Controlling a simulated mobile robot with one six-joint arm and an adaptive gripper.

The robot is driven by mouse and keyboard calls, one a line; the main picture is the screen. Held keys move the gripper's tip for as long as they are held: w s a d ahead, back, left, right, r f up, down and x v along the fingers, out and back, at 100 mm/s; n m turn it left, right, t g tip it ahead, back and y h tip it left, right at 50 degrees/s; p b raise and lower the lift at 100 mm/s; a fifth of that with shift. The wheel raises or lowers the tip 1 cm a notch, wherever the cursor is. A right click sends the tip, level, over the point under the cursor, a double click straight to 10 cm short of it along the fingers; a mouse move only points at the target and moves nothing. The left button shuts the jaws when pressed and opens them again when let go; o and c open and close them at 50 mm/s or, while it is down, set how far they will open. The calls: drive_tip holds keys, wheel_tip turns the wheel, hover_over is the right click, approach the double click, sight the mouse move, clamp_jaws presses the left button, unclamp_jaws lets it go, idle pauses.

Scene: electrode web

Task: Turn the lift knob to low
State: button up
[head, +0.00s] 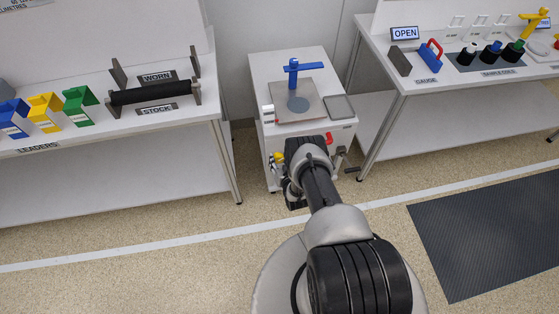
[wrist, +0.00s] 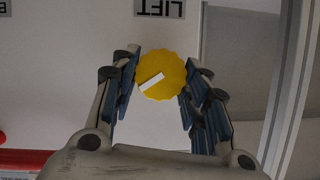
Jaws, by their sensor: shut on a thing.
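The lift knob (wrist: 161,78) is a yellow scalloped disc with a white pointer bar, on a pale panel below an upside-down LIFT label (wrist: 160,8) in the wrist view. The bar slants from lower left to upper right there. My gripper (wrist: 158,92) has its blue-padded fingers on either side of the knob and is shut on it. In the head view my gripper (head: 291,190) is at the front of the white cabinet (head: 262,75), left of its middle. My arm hides much of that front. No low mark shows in the wrist view.
A red part (wrist: 25,160) lies at the lower left of the wrist view. The cabinet top carries a blue T-shaped handle (head: 303,68) and a grey plate (head: 340,107). Tables flank it: leaders and a roller (head: 150,93) left, gauge (head: 430,55) right.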

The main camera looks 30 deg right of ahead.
drive_tip(key=n+h, duration=0.1)
drive_tip(key=n, duration=0.1)
drive_tip(key=n+h, duration=0.1)
drive_tip(key=shift+a+f+n+g+h, duration=0.1)
drive_tip(key=shift+a+n+g+h, duration=0.2)
drive_tip(key=shift+n, duration=0.1)
drive_tip(key=n+h, duration=0.2)
drive_tip(key=n, duration=0.1)
drive_tip(key=shift+n, duration=0.4)
drive_tip(key=shift+f+h, duration=0.1)
drive_tip(key=shift+h, duration=0.2)
drive_tip(key=o, duration=1)
drive_tip(key=shift+w, duration=0.1)
drive_tip(key=shift+o, duration=0.2)
drive_tip(key=v, duration=1.2)
